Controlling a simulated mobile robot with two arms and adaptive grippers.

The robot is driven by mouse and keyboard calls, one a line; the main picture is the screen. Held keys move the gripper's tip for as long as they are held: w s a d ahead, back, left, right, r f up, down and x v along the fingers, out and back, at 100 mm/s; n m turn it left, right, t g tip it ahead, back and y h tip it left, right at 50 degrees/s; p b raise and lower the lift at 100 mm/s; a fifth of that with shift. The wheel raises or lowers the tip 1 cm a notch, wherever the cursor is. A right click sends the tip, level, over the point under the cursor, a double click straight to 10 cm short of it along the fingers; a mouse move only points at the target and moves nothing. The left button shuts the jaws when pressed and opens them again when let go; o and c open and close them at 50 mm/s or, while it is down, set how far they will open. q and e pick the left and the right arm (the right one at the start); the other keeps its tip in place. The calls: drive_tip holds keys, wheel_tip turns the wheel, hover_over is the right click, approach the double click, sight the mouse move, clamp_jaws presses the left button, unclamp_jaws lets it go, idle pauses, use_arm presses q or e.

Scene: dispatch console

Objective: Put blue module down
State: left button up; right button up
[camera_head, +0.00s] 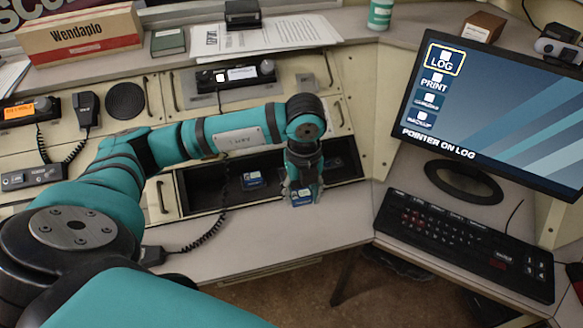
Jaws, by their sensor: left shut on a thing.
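My left gripper (302,184) reaches in from the left and points down at the front edge of the dark open bay. It is shut on a blue module (302,198), a small block with a pale label. The gripper's fingers cover much of the module. I cannot tell whether the module touches the desk surface below it. A second blue module (252,180) sits inside the dark bay (208,190), left of the gripper. My right gripper is not in view.
The desk top (270,237) in front of the bay is mostly clear. A coiled cord with a handset (152,256) lies at its left. A keyboard (460,240) and a monitor (490,115) stand at right. A box (80,38) and papers (265,38) lie on the upper shelf.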

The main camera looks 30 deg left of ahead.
use_arm(q)
drive_tip(key=w+a, duration=0.5)
drive_tip(key=w+a+f+p, duration=0.1)
drive_tip(key=w+a, duration=0.2)
drive_tip(key=shift+w+a+f, duration=0.1)
drive_tip(key=shift+w+a, duration=0.2)
drive_tip(key=shift+w, duration=0.05)
wheel_tip(320, 180, down, 3)
drive_tip(key=shift+f+p, duration=0.15)
drive_tip(key=shift+p, duration=0.25)
drive_tip(key=shift+f, duration=0.1)
drive_tip(key=shift+f, duration=0.15)
drive_tip(key=o, duration=1.3)
drive_tip(key=shift+o, duration=0.2)
